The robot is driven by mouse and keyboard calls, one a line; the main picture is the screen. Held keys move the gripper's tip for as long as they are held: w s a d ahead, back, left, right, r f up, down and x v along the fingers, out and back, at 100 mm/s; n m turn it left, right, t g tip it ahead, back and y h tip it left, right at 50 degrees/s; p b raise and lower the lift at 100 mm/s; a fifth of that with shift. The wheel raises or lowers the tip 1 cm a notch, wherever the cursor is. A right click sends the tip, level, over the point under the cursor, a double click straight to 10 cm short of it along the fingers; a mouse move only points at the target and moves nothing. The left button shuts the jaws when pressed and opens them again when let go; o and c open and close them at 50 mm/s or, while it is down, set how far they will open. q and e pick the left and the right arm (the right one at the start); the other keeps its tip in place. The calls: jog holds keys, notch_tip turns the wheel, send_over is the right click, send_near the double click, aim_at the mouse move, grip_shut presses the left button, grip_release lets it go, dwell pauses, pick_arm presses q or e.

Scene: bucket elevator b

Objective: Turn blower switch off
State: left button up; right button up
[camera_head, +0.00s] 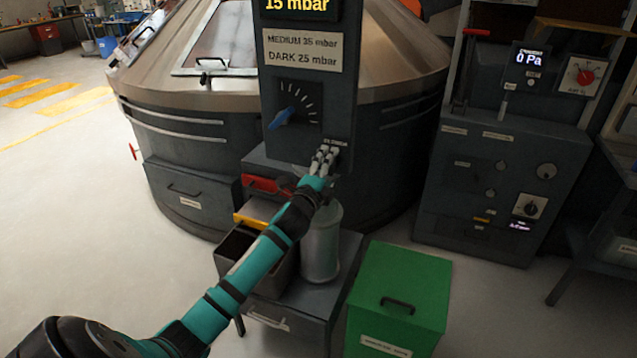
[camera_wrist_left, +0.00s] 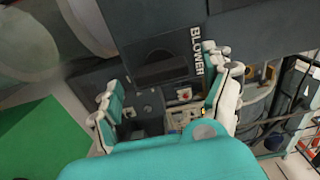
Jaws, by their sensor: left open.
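The blower panel (camera_head: 304,95) is a dark upright box with a blue dial (camera_head: 285,117) and a pressure sign. Its small BLOWER label (camera_head: 338,143) is at the lower right of its front. The label reads clearly in the left wrist view (camera_wrist_left: 203,50), beside a dark rectangular plate (camera_wrist_left: 158,68) that appears to be the switch. My left gripper (camera_head: 325,157) is at the panel's lower right corner, just below the label, and covers the switch in the head view. Its fingers (camera_wrist_left: 165,88) are spread around the plate with nothing between them. I cannot tell whether they touch it, or the switch's position.
A control cabinet (camera_head: 497,190) is further right. Open floor lies to the left.

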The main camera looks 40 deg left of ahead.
pick_arm(q)
jog(key=v, duration=0.9)
jog(key=shift+s, duration=0.25)
jog(key=shift+d, duration=0.1)
